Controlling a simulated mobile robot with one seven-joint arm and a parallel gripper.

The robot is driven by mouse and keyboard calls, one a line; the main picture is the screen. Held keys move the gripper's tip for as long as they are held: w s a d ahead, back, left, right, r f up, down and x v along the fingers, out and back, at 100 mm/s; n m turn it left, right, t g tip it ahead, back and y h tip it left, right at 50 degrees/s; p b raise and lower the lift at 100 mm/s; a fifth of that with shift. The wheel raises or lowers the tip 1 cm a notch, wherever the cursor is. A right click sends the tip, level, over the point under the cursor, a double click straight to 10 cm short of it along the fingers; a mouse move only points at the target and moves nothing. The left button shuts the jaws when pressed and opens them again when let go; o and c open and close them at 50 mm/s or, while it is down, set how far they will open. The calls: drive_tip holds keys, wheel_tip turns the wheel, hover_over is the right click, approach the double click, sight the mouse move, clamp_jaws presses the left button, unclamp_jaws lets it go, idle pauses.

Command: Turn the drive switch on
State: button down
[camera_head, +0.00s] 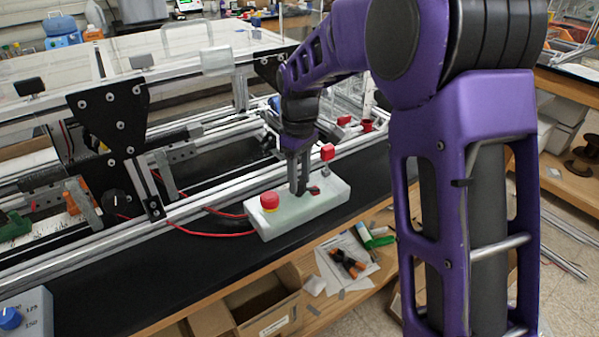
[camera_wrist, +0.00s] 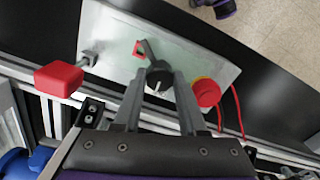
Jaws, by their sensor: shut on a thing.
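A pale control box (camera_head: 295,217) lies on the black bench top; it fills the upper middle of the wrist view (camera_wrist: 112,30). A black rotary switch (camera_wrist: 158,80) with a white mark and a dark lever stands on it. The lever points up and left in the wrist view, its end beside a small red square (camera_wrist: 138,47). My gripper (camera_head: 298,188) points down at the box. In the wrist view my gripper (camera_wrist: 160,90) has a finger on each side of the switch and is shut on it. In the head view the fingers mostly hide the switch.
A red mushroom button on a yellow collar (camera_head: 269,201) is on the box, close to my gripper. A red block on a stem (camera_head: 328,152) rises at the opposite end. Aluminium rails (camera_head: 110,241) run behind the box. Red cables (camera_head: 215,233) leave it.

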sight(299, 181)
drive_tip(key=m+p, duration=0.1)
drive_tip(key=m, duration=0.4)
drive_tip(key=shift+r+m, duration=0.1)
drive_tip(key=shift+m, duration=0.2)
drive_tip(key=shift+a+m+p, duration=0.1)
drive_tip(key=shift+m+p, duration=0.55)
drive_tip(key=shift+m, duration=1.25)
drive_tip(key=shift+c, duration=2.3)
unclamp_jaws()
wheel_tip(299, 181, up, 17)
drive_tip(key=p, duration=0.1)
drive_tip(key=shift+r, duration=0.15)
